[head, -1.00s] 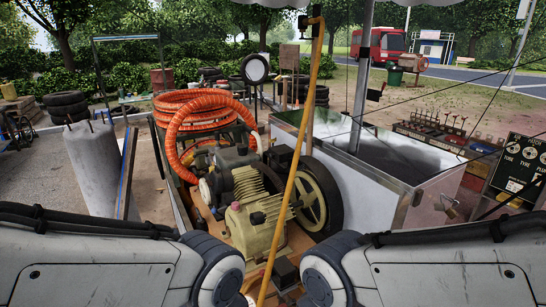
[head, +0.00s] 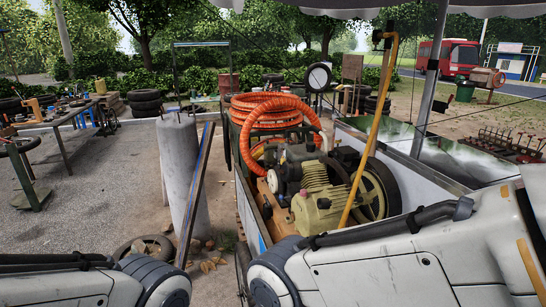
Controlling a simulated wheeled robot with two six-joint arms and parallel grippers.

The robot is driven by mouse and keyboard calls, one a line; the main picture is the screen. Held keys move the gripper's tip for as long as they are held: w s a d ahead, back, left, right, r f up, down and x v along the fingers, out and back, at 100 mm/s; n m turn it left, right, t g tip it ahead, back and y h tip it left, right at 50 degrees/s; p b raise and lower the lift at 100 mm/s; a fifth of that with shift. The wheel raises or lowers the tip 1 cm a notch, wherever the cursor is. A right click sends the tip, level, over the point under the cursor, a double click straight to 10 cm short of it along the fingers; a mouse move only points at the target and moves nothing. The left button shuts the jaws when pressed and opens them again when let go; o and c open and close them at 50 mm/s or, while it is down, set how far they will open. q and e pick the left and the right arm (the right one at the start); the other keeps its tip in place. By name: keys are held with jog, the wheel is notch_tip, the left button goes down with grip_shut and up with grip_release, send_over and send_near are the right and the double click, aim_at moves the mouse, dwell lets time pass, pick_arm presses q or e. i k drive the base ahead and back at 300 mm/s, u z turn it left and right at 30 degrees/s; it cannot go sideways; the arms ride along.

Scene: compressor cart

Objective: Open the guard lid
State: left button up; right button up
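The compressor cart (head: 243,190) stands right of centre in the head view. It carries a beige and dark compressor (head: 318,207) with a spoked flywheel (head: 372,196) on its right side. I cannot tell for certain which part is the guard lid. A pale metal bin (head: 352,135) with a dark, shiny flat top stands behind and to the right of the compressor, partly hidden by my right arm. Only thick links of my two arms show along the bottom edge. Neither gripper is in view.
A coiled orange hose (head: 272,110) lies on the cart. A yellow pole (head: 377,125) leans up across the flywheel. A grey concrete pillar (head: 183,170) and a leaning plank (head: 199,190) stand left of the cart, with a tyre (head: 145,250) near the pillar's foot. Open gravel lies further left.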

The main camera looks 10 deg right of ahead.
aim_at(346, 154)
jog(key=u, duration=1.15)
jog(key=i, duration=2.05)
jog(key=z, duration=0.4)
jog(key=i, duration=0.9)
jog(key=z, duration=1.55)
jog(key=i, duration=0.5)
jog(key=z, duration=0.35)
